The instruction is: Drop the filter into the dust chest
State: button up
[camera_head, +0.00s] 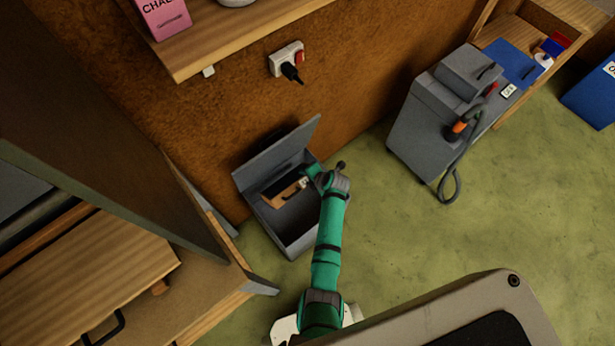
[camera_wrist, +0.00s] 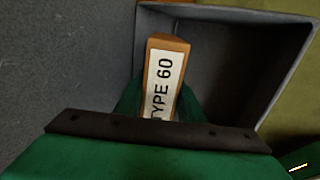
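The dust chest (camera_head: 293,228) is a grey box on the floor against the brown wall, with its lid (camera_head: 283,152) raised. The filter (camera_head: 281,195) has an orange-brown frame and a dark face. My gripper (camera_head: 308,177) is over the chest's opening and shut on the filter. In the wrist view my green fingers (camera_wrist: 158,103) sit on both sides of it. The filter is over or within the open chest; its exact height is unclear. Its lower part is hidden in the wrist view.
A grey machine (camera_head: 437,113) with an orange-tipped hose stands on the green floor to the right. A wooden shelf (camera_head: 235,42) and a wall socket (camera_head: 286,58) are above the chest. A wooden cabinet (camera_head: 130,270) is at left. Floor right of my arm is clear.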

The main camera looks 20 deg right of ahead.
jog(key=o, duration=0.5)
jog(key=v, duration=1.1)
jog(key=shift+w, duration=0.2)
dwell(0.4)
